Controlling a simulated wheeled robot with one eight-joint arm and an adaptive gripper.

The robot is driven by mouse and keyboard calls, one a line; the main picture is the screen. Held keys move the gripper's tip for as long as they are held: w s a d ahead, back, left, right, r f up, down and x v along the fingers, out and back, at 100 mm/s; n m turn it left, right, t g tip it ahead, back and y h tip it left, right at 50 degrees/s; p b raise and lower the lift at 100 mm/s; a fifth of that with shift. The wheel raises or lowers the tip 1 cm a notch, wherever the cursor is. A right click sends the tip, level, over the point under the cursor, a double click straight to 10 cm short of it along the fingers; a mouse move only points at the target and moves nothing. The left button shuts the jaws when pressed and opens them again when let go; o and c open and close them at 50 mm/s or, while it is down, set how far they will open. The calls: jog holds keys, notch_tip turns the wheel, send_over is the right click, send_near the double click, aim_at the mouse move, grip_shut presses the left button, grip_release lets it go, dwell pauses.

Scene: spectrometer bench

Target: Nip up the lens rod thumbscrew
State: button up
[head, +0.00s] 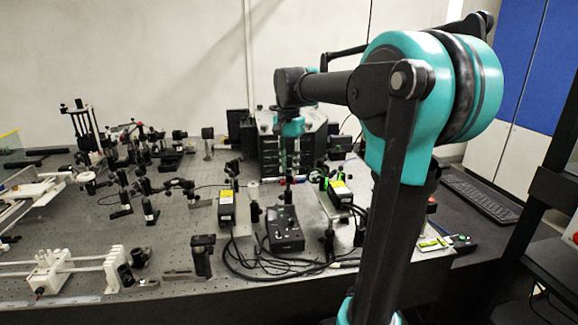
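My arm reaches from the right foreground out over the optical bench (185,235). Its wrist points downward near the back middle of the bench. My gripper (288,172) hangs below the teal wrist, among the optics. It is small and dark here, and I cannot tell whether its fingers are open or shut. Several lens posts and rods stand on the bench, such as the mounted post (208,143) to the left of my gripper. The lens rod thumbscrew is too small to pick out, and I cannot tell whether my gripper touches it.
A dark box with knobs (285,232) and yellow-labelled modules (227,206) stand in front of my gripper, with loose black cables (262,265). A large black instrument (268,148) is behind it. White rails (85,262) lie front left. A keyboard (480,196) lies right.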

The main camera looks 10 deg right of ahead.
aim_at(289, 169)
jog(key=shift+o, duration=0.3)
notch_tip(289, 169, up, 12)
dwell(0.5)
